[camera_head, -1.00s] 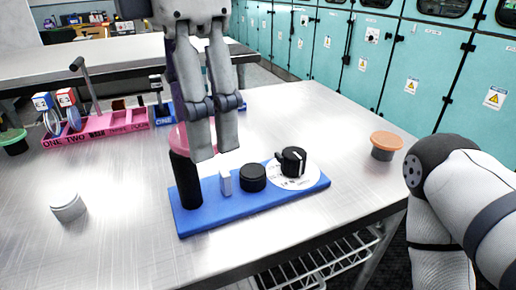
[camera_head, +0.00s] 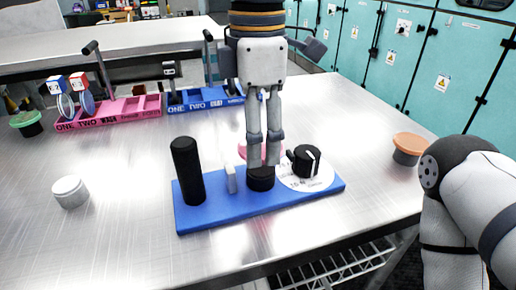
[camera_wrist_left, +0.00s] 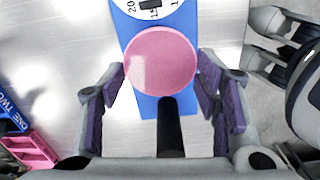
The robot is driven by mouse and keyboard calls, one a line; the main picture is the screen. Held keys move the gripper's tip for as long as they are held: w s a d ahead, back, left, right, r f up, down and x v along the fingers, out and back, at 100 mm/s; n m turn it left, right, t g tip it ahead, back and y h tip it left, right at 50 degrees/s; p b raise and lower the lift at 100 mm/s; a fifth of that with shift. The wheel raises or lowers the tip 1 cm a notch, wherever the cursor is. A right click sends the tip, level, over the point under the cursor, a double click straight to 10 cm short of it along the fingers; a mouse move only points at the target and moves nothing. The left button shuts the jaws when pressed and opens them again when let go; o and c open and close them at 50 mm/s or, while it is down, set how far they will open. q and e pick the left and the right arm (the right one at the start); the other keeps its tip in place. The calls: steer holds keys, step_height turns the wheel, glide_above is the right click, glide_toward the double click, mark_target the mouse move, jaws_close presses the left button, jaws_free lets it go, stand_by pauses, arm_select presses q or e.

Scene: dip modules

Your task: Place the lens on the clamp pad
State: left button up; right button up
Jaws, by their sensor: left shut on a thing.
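The lens shows as a round pink disc (camera_wrist_left: 160,60) between the fingers of my left gripper (camera_wrist_left: 160,75) in the left wrist view. My left gripper (camera_head: 264,160) is shut on it, and in the head view its fingers partly hide the pink disc (camera_head: 243,150). A blue board (camera_head: 215,212) carries a tall black post (camera_head: 187,172), a small white block (camera_head: 231,180), a short black round pad (camera_head: 261,180) and a black knob (camera_head: 305,160) on a white dial. The fingertips are at the short pad, which looks like the clamp pad. I cannot tell whether the disc touches it.
A white round piece (camera_head: 70,192) stands at the left, and an orange-topped cup (camera_head: 408,148) at the right. A pink rack (camera_head: 120,113) and a blue rack (camera_head: 205,101) are at the back, near a green-topped cup (camera_head: 27,122). The table front left is clear.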

arm_select(q)
step_height(320, 180, down, 3)
steer(key=shift+w+f, duration=0.15)
steer(key=shift+f, duration=0.1)
steer(key=o, duration=0.9)
step_height(320, 180, up, 12)
steer(key=shift+r, duration=0.15)
